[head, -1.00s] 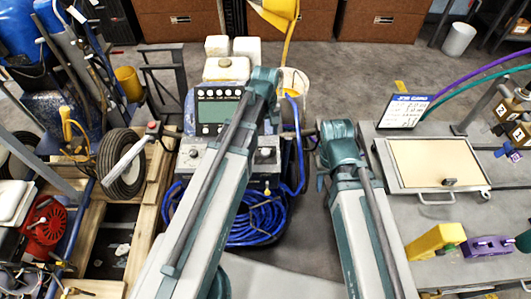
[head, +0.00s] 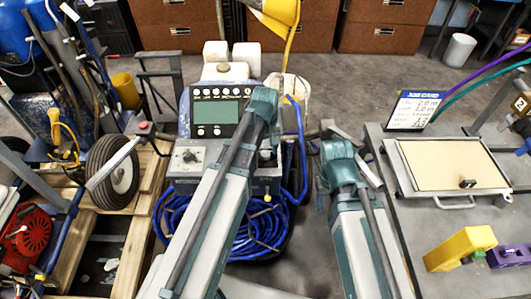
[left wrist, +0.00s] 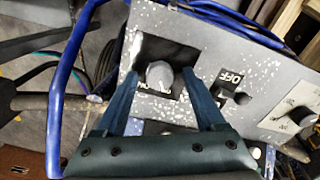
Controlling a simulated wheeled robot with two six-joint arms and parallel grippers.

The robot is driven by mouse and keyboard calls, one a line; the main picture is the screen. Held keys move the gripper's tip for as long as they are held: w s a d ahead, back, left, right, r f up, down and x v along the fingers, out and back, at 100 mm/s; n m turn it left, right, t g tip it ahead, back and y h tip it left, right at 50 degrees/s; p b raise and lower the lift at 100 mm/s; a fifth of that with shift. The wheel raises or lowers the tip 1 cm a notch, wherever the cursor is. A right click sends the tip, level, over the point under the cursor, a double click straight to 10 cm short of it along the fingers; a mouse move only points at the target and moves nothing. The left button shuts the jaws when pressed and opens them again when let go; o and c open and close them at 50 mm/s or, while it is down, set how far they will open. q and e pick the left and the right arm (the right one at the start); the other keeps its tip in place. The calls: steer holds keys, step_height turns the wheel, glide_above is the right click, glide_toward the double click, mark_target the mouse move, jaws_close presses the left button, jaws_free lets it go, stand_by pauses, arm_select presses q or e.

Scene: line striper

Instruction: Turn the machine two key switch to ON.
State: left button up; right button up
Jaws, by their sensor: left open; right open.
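The striping machine stands at the centre in the head view, with a dark display panel (head: 217,108) above a grey switch panel (head: 183,178). In the left wrist view a round grey key switch (left wrist: 160,75) sits on the speckled panel (left wrist: 262,92). A black OFF label (left wrist: 231,77) is to its right; another label below is partly hidden. My left gripper (left wrist: 158,86) is open, its two fingers either side of the switch; I cannot tell whether they touch it. In the head view the left arm hides the switch. My right gripper (head: 340,150) is open and empty, right of the machine.
A grey table at right carries a framed tan board (head: 455,163), a sign (head: 417,110) and a yellow block (head: 460,248). A coiled blue hose (head: 180,222) hangs below the switch panel. A wheel (head: 113,172) and wooden pallet (head: 60,240) are at left.

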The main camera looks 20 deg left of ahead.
arm_select(q)
steer(key=shift+c, duration=0.2)
jaws_close()
steer(key=m, duration=0.5)
steer(key=shift+m, duration=0.4)
steer(key=m, duration=0.5)
steer(key=shift+m, duration=0.7)
